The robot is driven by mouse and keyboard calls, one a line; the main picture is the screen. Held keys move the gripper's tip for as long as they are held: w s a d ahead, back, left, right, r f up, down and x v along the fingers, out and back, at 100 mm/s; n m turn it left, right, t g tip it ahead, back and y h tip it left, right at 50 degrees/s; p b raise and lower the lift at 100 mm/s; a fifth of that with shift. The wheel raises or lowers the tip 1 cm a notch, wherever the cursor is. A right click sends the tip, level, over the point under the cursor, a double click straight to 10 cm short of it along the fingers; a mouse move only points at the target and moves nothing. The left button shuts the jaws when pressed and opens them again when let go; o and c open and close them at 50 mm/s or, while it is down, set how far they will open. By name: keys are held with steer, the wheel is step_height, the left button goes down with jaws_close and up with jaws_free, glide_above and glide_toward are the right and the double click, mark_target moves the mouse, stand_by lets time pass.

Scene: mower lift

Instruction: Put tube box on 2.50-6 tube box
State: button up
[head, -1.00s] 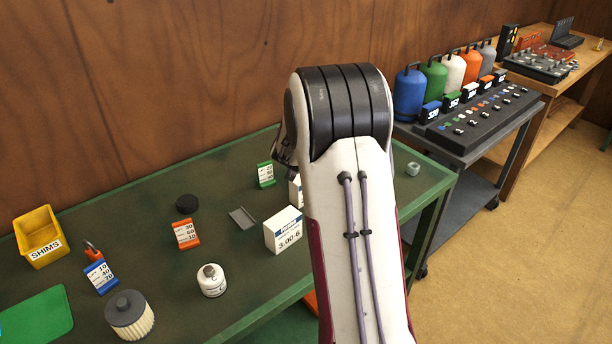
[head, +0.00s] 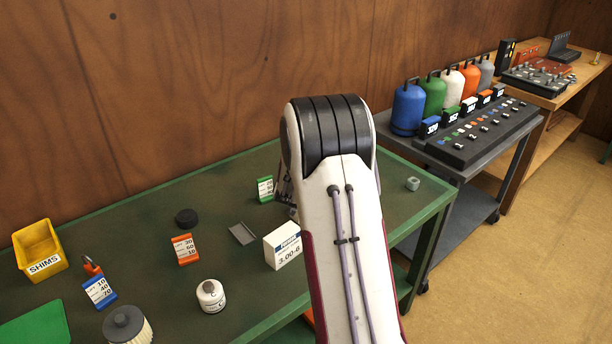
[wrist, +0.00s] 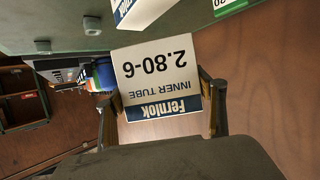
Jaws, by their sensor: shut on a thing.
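My gripper (wrist: 161,95) is shut on a white inner tube box (wrist: 158,62) marked 2.80-6, with a dark blue Fernlok band. The label is upside down in the wrist view, with one finger on each side. A second Fernlok box (wrist: 138,10) is cut off at the top of that view, and its size is out of frame. In the head view a 3.00-6 tube box (head: 283,247) stands on the green table, left of my arm. My arm hides most of the gripper (head: 285,188) there. I cannot make out a 2.50-6 label in either view.
The green table (head: 150,230) also bears a green card stand (head: 265,189), an orange one (head: 185,249), a grey tray (head: 242,234), a black puck (head: 186,218) and a white jar (head: 210,296). A small grey nut (head: 413,184) lies right of my arm.

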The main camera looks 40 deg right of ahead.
steer(key=shift+f, duration=1.8)
steer(key=shift+f, duration=0.15)
steer(key=o, duration=1.3)
steer(key=shift+s+a+r, duration=0.25)
steer(key=shift+r, duration=0.05)
steer(key=shift+v, duration=5.65)
